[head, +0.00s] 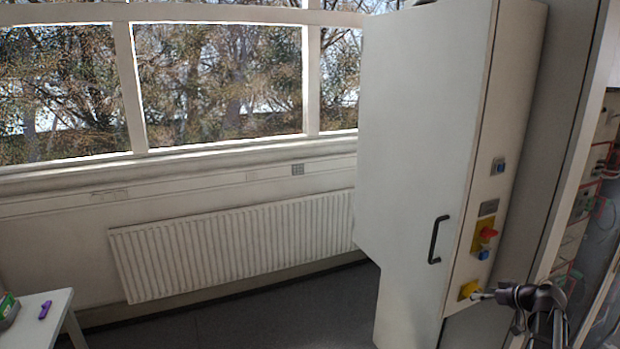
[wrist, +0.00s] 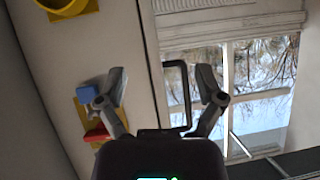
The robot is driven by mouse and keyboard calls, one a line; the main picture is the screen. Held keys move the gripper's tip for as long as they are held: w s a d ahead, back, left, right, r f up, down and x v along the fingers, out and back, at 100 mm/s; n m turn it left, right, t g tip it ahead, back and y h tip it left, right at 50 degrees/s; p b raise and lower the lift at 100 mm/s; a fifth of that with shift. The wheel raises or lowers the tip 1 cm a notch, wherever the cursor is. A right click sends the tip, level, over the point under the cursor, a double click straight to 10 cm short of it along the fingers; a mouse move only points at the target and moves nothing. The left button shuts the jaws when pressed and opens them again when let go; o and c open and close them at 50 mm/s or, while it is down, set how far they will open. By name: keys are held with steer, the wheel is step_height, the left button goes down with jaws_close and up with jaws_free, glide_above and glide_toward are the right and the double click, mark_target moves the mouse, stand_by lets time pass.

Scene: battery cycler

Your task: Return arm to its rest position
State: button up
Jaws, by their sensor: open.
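In the head view, part of my dark arm shows at the lower right, in front of the cabinet's narrow side panel; the fingers are hard to make out there. The tall white cabinet (head: 420,120) has a black door handle (head: 434,240), which also shows behind the fingers in the wrist view (wrist: 187,95). I cannot tell the exact gap between gripper and cabinet.
The side panel carries a red switch (head: 488,233) on a yellow plate, a blue knob (head: 483,254) and a yellow fitting (head: 467,290). Equipment with cables stands at the right edge. A radiator (head: 235,245) lies below the windows. A white table (head: 45,306) holds a purple item (head: 45,309).

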steer(key=s+a+f+m+g+h+b, duration=0.1)
steer(key=s+a+f+g+h+b, duration=0.1)
steer(key=a+f, duration=0.6)
steer(key=s+a+f+m+g+h+b, duration=0.2)
steer(key=s+a+f+g+b, duration=0.3)
steer(key=a, duration=1)
steer(key=s+a+f+m+g+h+b, duration=0.1)
steer(key=s+a+f+g+b, duration=0.2)
steer(key=s+a+f+b, duration=0.3)
steer(key=s+a+f, duration=0.4)
steer(key=a, duration=0.1)
steer(key=shift+s+a+f+h+b, duration=0.25)
steer(key=shift+a+f+h+b, duration=0.05)
steer(key=shift+h+b, duration=0.1)
stand_by(0.4)
steer(key=c, duration=0.4)
